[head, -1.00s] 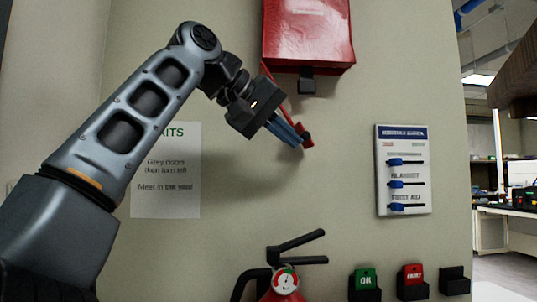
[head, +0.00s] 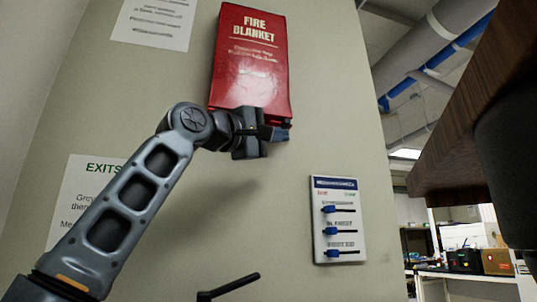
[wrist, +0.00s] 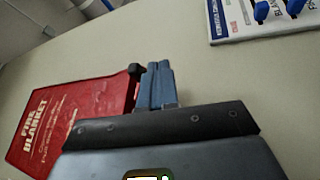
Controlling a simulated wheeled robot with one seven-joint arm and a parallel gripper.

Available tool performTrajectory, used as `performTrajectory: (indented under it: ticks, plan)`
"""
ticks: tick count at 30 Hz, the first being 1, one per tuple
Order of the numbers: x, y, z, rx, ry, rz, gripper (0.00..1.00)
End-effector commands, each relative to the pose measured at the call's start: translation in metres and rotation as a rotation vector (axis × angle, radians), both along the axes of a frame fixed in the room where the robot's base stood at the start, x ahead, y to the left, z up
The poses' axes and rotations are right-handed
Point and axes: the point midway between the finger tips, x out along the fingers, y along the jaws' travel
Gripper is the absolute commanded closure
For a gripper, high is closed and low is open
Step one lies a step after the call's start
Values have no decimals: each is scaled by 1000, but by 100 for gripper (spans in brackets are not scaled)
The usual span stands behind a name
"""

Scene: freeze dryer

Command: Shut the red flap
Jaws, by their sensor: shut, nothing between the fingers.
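The red fire blanket box (head: 250,60) hangs on the wall in the upper middle of the head view. It also shows at the left of the wrist view (wrist: 65,120). My gripper (head: 280,133) is at the box's lower edge, its fingers shut and empty. In the wrist view, the blue fingers (wrist: 158,68) lie beside the box's lower end, close to a black catch (wrist: 135,72). No red flap hangs below the box in the head view. The gripper covers part of the lower edge, so I cannot tell whether the flap is fully seated.
A white panel with blue sliders (head: 338,220) is on the wall at lower right. An exit notice (head: 85,195) is behind my arm, and another paper (head: 155,22) is at upper left. A brown wooden piece (head: 455,110) juts in at right.

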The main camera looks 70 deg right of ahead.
Motion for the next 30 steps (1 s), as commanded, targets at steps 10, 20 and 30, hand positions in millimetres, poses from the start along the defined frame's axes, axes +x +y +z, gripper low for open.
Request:
performTrajectory:
  ticks: [10,20,30]
  plan:
    - [-6,-4,20,-14,19,-1,100]
    - [-6,-5,24,-13,19,1,100]
    - [-6,-5,21,-14,18,1,100]
